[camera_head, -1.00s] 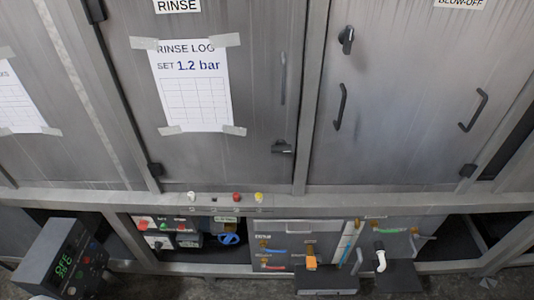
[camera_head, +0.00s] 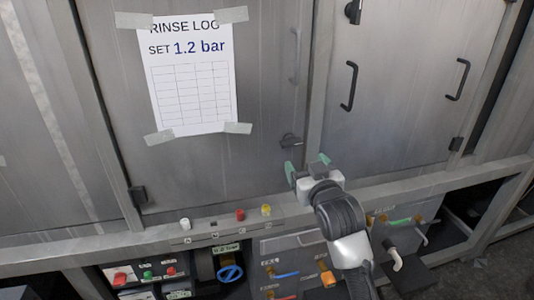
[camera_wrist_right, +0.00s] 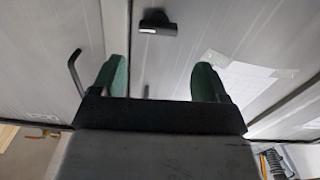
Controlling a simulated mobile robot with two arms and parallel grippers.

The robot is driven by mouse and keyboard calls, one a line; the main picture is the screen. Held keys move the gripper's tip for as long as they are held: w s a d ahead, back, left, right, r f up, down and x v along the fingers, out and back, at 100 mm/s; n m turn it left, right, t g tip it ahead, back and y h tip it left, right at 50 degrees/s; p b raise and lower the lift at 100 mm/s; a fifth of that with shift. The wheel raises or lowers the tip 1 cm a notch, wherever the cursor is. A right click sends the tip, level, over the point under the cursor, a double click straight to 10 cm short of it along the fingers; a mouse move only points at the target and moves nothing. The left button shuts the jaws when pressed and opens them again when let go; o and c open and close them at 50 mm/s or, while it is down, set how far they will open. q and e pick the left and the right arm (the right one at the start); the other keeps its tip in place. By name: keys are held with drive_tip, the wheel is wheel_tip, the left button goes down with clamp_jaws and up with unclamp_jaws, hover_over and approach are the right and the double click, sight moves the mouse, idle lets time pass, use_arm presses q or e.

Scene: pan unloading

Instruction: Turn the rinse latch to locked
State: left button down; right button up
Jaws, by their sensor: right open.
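The rinse latch (camera_head: 291,140) is a small dark handle low on the right side of the rinse door, below the pale vertical door handle. It lies roughly crosswise. It also shows in the right wrist view (camera_wrist_right: 157,23), ahead of the fingers and near the top edge. My right gripper (camera_head: 307,166) is open and empty, just below and slightly right of the latch, apart from it. Its green fingers (camera_wrist_right: 160,76) stand wide apart in the wrist view. My left gripper is out of view.
The taped rinse log sheet (camera_head: 190,80) hangs left of the latch. A black handle (camera_head: 349,86) is on the neighbouring door to the right. A metal ledge with white, red and yellow buttons (camera_head: 240,214) runs below. The door surface around the latch is clear.

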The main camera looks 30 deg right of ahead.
sight(293, 145)
drive_tip(key=x, duration=0.8)
drive_tip(key=shift+w+d, duration=0.15)
drive_tip(key=shift+w, duration=0.2)
drive_tip(key=shift+x, duration=0.8)
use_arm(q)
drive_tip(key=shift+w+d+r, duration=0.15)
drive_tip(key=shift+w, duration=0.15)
use_arm(e)
drive_tip(key=shift+c, duration=0.3)
